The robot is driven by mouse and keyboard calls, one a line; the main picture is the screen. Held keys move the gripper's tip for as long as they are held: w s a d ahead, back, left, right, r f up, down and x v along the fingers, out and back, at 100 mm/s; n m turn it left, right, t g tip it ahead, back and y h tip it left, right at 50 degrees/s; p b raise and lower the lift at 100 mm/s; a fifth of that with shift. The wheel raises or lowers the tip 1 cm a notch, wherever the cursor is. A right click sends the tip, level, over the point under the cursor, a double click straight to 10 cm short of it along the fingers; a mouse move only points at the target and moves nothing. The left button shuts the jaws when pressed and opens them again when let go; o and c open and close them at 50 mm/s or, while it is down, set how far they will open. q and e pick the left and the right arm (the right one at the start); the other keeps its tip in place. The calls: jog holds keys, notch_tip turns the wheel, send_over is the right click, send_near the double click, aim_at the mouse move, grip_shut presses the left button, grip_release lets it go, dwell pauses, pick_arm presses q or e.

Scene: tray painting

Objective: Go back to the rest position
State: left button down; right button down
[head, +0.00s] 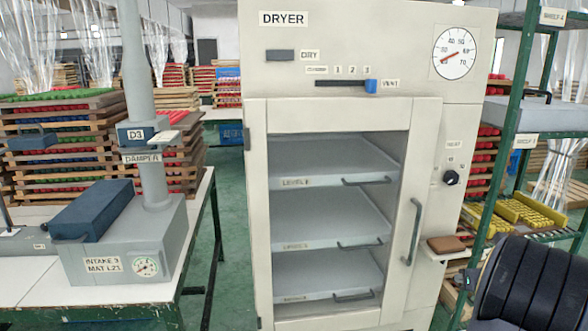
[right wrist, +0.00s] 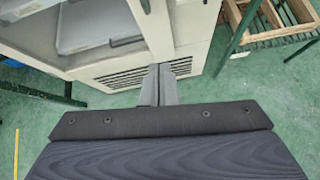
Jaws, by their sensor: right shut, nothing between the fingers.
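My right gripper (right wrist: 160,72) shows in the right wrist view with its two grey fingers together and nothing between them. It points down past the lower front of the dryer, above the green floor. In the head view my dark right forearm is at the lower right, in front of the shelf rack; the fingertips are hard to make out there. My left gripper is in neither view. The cream dryer (head: 370,115) stands in the middle of the head view, its windowed door seemingly shut, with three grey trays (head: 330,219) behind it.
A white table (head: 32,285) at the left bears a grey intake box (head: 115,268) with a damper pipe. A green-framed rack (head: 507,120) stands close at the right. A small ledge with a brown block (head: 446,244) juts beside the dryer door. Green floor shows between table and dryer.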

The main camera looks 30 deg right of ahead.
jog(key=w+a+r+m+t+h+p, duration=0.1)
jog(key=w+a+r+m+h, duration=0.15)
jog(key=a+r+m, duration=0.5)
jog(key=w+a+r+m+t+h+p, duration=0.1)
jog(key=w+a+r+m, duration=0.25)
jog(key=m, duration=0.65)
jog(key=s+a+f+m+g+y, duration=0.1)
jog(key=s+a+m+y, duration=0.3)
jog(key=a, duration=0.8)
jog(key=s+a+f+m+g+y+p, duration=0.1)
jog(key=a+m, duration=0.4)
jog(key=a, duration=0.7)
jog(key=s+a+f+m+g+y+p, duration=0.1)
jog(key=s+a+f+m+g+y, duration=0.2)
jog(key=a, duration=0.9)
jog(key=s+f+m+y, duration=0.1)
jog(key=s+f+y, duration=0.1)
jog(key=s+y, duration=0.1)
jog(key=shift+s+a+m+y, duration=0.3)
jog(key=shift+a+m+y, duration=0.05)
